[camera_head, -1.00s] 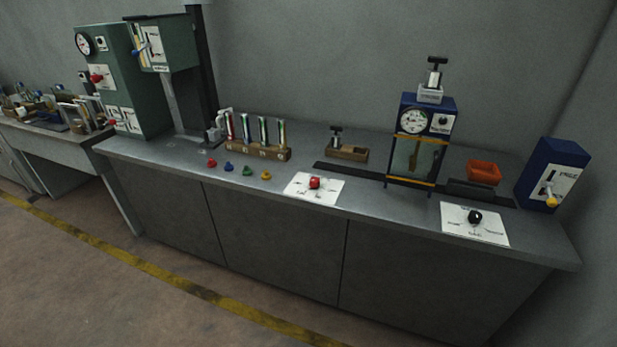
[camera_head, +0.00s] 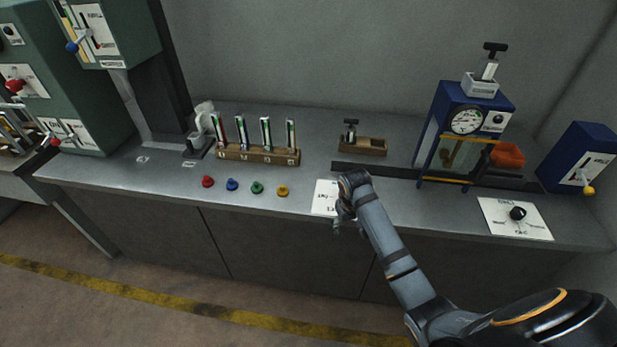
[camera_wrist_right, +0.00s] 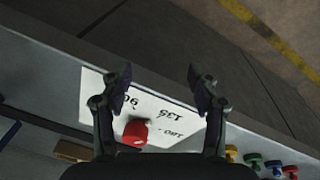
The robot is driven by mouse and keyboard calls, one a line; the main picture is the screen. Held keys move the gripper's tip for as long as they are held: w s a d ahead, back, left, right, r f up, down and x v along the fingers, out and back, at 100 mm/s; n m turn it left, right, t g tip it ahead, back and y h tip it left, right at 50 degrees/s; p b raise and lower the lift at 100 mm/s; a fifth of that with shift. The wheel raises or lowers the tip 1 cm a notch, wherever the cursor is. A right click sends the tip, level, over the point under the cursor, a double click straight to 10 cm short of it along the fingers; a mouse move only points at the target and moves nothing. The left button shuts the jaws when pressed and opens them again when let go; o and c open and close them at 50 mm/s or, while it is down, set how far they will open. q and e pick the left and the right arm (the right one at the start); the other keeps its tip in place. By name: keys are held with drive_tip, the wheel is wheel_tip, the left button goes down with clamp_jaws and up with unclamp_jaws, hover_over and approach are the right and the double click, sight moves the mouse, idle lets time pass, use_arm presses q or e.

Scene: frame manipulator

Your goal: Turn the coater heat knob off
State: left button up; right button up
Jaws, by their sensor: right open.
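In the head view my right gripper (camera_head: 346,217) is over the plate (camera_head: 323,197) and hides the knob. My right gripper (camera_wrist_right: 160,86) is open and empty, with no clear contact. A black knob (camera_head: 517,213) sits on another white plate (camera_head: 497,222) at the right. My left gripper is not in view.
Red (camera_head: 207,181), blue (camera_head: 232,184), green (camera_head: 257,187) and yellow (camera_head: 282,190) stoppers stand left of the plate. Behind are a tube rack (camera_head: 258,156) and a wooden box (camera_head: 363,147). A blue gauge frame (camera_head: 466,95) and a blue lever box (camera_head: 578,155) stand right.

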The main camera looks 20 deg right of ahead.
drive_tip(key=w+r, duration=0.2)
drive_tip(key=w, duration=0.1)
drive_tip(key=w+r, duration=0.1)
drive_tip(key=w, duration=0.1)
drive_tip(key=shift+w+a+r, duration=0.1)
drive_tip(key=shift+w+r, duration=0.1)
drive_tip(key=shift+w+d+r+m+g+y, duration=0.35)
drive_tip(key=shift+w+d+r+m, duration=0.25)
drive_tip(key=shift+w+d+r, duration=1.25)
drive_tip(key=shift+w+d+r+m+g+y, duration=0.3)
drive_tip(key=shift+w+d+r+m, duration=0.65)
drive_tip(key=shift+r, duration=1.7)
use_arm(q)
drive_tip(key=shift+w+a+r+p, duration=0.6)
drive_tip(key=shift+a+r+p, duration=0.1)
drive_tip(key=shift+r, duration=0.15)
use_arm(e)
drive_tip(key=shift+n, duration=0.35)
drive_tip(key=f, duration=0.9)
drive_tip(key=shift+w+a+f, duration=0.25)
drive_tip(key=shift+a+f, duration=0.05)
drive_tip(key=shift+f, duration=0.05)
drive_tip(key=c, duration=1.2)
